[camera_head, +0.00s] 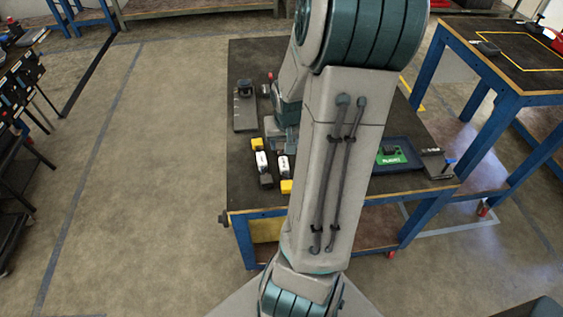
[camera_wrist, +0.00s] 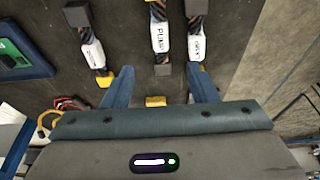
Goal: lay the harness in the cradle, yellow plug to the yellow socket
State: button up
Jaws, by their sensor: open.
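Three short harnesses with white labels lie side by side on the dark table.
In the head view a grey plate (camera_head: 244,112) lies at the table's left edge. A blue tray (camera_head: 405,167) with a green item (camera_head: 392,156) lies on the right; the tray also shows in the wrist view (camera_wrist: 22,68). Another blue-framed table (camera_head: 512,60) stands at right.

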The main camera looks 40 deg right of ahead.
jog(key=b, duration=0.4)
send_over(284, 163)
jog(key=s, duration=0.1)
jog(key=f, duration=0.8)
jog(key=shift+s+a+f, duration=0.1)
jog(key=shift+a+f, duration=0.15)
jog(key=shift+a, duration=0.05)
jog(key=b+x, duration=0.2)
jog(key=x, duration=0.3)
jog(key=shift+a+f, duration=0.15)
grip_shut()
